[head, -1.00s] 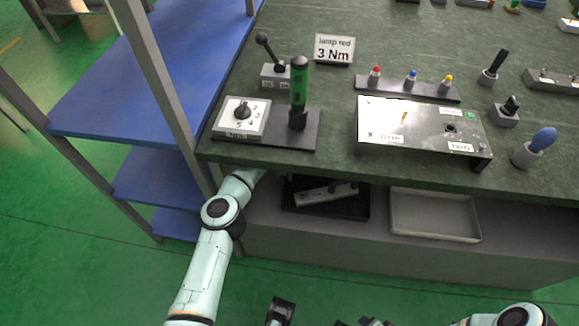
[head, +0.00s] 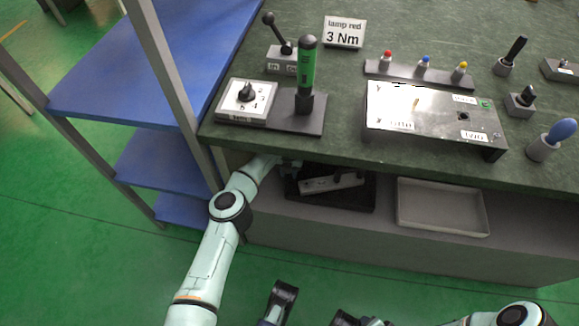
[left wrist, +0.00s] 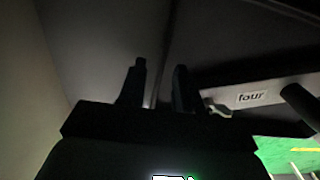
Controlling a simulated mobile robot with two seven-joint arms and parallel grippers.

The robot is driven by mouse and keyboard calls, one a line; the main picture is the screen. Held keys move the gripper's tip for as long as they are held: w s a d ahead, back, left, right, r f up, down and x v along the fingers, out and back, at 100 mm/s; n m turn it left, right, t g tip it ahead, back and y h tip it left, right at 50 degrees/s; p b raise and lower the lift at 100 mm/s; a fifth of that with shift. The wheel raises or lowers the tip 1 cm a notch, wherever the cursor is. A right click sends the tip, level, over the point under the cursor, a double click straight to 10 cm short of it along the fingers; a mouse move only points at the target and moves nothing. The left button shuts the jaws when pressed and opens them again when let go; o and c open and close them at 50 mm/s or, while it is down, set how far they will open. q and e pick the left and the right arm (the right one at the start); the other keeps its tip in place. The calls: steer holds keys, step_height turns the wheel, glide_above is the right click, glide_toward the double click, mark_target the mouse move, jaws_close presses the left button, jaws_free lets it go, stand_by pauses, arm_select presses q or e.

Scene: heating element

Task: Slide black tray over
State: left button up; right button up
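The black tray (head: 364,202) lies on the shelf under the green workbench, left of a grey tray. A light grey metal part (head: 333,183) lies in it. My left gripper (head: 290,165) is at the tray's back left corner, partly hidden under the bench edge. In the left wrist view the two dark fingers of my left gripper (left wrist: 158,85) stand apart with nothing visible between them. The metal part there bears a label "four" (left wrist: 251,98). That view is dark, and contact with the tray cannot be told.
The grey tray (head: 443,230) stands empty on the same shelf. A blue shelf rack (head: 130,85) stands at the left.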

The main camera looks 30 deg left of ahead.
arm_select(q)
steer(key=shift+f, duration=0.6)
arm_select(e)
steer(key=shift+s+f, duration=0.4)
steer(key=shift+s, duration=0.1)
arm_select(q)
jaws_close()
arm_select(e)
steer(key=shift+w, duration=0.1)
